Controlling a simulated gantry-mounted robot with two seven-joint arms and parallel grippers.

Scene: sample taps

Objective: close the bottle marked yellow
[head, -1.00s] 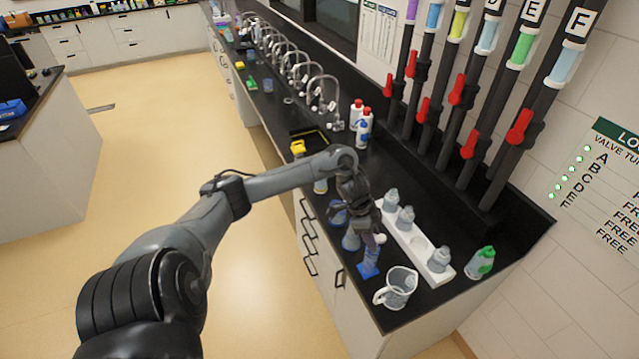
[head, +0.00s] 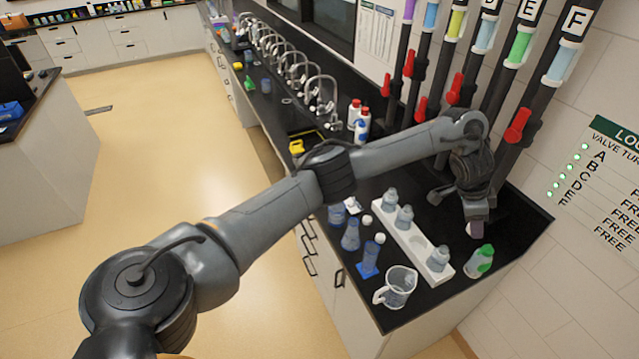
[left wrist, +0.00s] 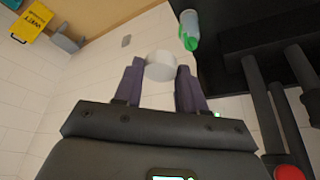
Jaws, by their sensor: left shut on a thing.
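My left gripper (head: 474,226) is over the right part of the counter, close to the green-marked bottle (head: 480,262). In the left wrist view its two purple fingers (left wrist: 160,85) are shut on a white round cap (left wrist: 160,66). The green-marked bottle also shows there (left wrist: 189,30), beyond the cap and apart from it. A white rack (head: 412,242) holds several clear bottles, one of them at its near end (head: 438,259). I cannot make out a yellow mark on any bottle now; my arm hides part of the counter. My right gripper is not in view.
Blue-tinted flasks (head: 350,236) and loose white caps (head: 380,238) stand left of the rack. A clear jug (head: 397,287) is at the front edge. Red-handled valve pipes (head: 517,126) rise behind. A yellow sign (left wrist: 33,20) shows in the left wrist view.

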